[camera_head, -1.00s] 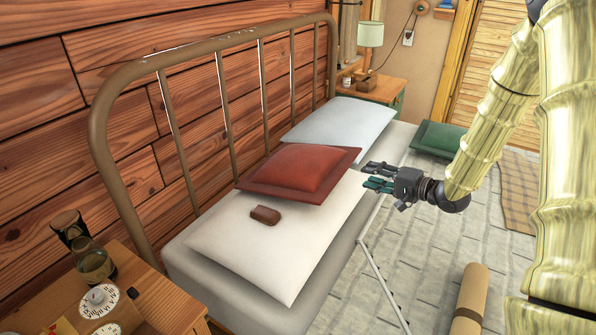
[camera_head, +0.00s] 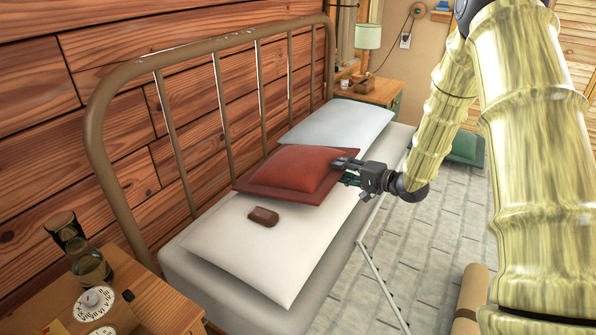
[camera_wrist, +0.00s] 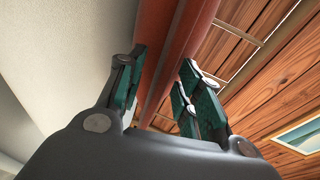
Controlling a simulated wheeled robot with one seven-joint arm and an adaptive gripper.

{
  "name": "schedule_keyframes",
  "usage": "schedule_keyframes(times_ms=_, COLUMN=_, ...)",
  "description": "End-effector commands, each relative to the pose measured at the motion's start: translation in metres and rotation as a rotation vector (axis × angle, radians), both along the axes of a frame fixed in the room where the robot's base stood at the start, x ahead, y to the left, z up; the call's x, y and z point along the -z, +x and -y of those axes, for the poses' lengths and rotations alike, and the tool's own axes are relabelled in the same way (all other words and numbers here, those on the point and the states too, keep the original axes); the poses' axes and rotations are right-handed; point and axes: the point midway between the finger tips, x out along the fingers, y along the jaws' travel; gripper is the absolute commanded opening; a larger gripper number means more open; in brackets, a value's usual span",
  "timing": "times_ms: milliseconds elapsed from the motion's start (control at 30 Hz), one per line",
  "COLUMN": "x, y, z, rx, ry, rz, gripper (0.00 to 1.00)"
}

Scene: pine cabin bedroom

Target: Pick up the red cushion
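The red cushion (camera_head: 298,168) lies on the bed, on the inner part of the white pillow and against the pale blue pillow behind it. My gripper (camera_head: 347,172) is at the cushion's right side, level with its edge. In the wrist view the red cushion (camera_wrist: 170,45) runs between the two teal fingers of my gripper (camera_wrist: 158,92), one on each side. The fingers stand apart, and a gap shows beside the cushion's edge. Whether either finger touches the cloth cannot be told.
A brown block (camera_head: 263,217) lies on the white pillow (camera_head: 255,250). The pale blue pillow (camera_head: 338,124) is behind. The metal headboard (camera_head: 190,150) runs along the wooden wall. A nightstand (camera_head: 165,310) is at front left. A green cushion (camera_head: 466,148) shows beyond my arm.

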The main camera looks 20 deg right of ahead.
Motion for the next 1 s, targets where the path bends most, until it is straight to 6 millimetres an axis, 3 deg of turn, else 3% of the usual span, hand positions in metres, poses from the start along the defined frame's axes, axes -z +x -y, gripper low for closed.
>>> schedule_keyframes(times_ms=167, x=0.0, y=0.0, z=0.0, rx=0.0, ry=0.0, rz=0.0, gripper=0.35)
schedule_keyframes(times_ms=367, x=0.0, y=0.0, z=0.0, rx=0.0, ry=0.001, rz=0.0, gripper=0.0)
schedule_keyframes(times_ms=767, x=-0.002, y=0.0, z=0.0, rx=0.001, ry=0.0, rz=0.001, gripper=0.0)
schedule_keyframes(times_ms=1000, x=-0.025, y=0.001, z=0.0, rx=0.0, ry=0.002, rz=0.005, gripper=0.0)
